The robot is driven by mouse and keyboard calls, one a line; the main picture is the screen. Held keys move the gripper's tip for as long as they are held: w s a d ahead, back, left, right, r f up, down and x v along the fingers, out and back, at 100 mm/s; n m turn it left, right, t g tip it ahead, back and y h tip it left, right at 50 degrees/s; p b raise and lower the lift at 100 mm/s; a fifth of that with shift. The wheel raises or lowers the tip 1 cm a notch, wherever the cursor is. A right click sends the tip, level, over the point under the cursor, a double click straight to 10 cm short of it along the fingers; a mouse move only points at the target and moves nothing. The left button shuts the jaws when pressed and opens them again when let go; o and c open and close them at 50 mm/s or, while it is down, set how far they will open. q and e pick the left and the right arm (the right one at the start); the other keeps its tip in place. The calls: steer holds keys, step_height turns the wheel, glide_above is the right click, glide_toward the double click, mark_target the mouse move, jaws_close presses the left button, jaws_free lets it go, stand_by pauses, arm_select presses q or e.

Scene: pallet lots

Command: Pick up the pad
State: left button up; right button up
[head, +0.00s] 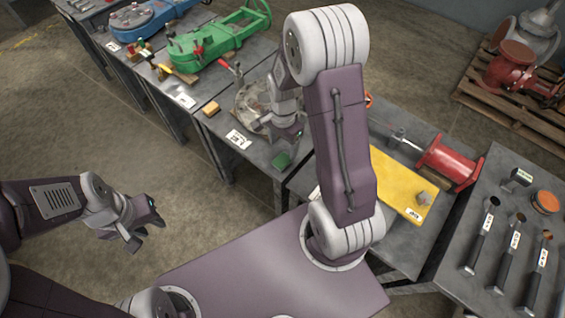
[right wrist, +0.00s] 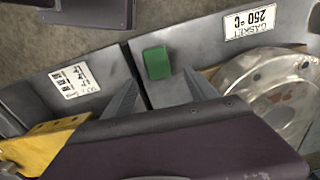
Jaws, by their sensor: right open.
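A small green pad (head: 281,160) lies near the front edge of the grey table that bears the round metal flange. In the right wrist view the pad (right wrist: 157,63) shows whole, just beyond the gap between my fingertips. My right gripper (head: 287,136) is over that table, behind the pad in the head view. In the right wrist view the right gripper (right wrist: 160,79) is open, with nothing between its fingers. My left gripper (head: 146,229) hangs over the floor at the left, its fingers apart and empty.
The metal flange (right wrist: 275,90) and a white gasket label (right wrist: 250,22) are close to the pad. A yellow plate (head: 395,178) and a red cylinder (head: 449,162) lie on the neighbouring table. An orange block (head: 211,108) sits farther left. My right arm hides part of the tables.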

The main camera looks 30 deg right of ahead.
mark_target(283, 159)
steer(key=shift+f, duration=0.8)
steer(key=f, duration=0.1)
steer(key=f+b, duration=0.2)
steer(key=f, duration=0.1)
steer(key=shift+s+f, duration=0.1)
steer(key=shift+s, duration=0.2)
steer(key=shift+f, duration=0.3)
steer(key=shift+r, duration=0.1)
steer(key=c, duration=1.4)
steer(key=shift+r+p, duration=1.75)
steer(key=shift+r, duration=3.25)
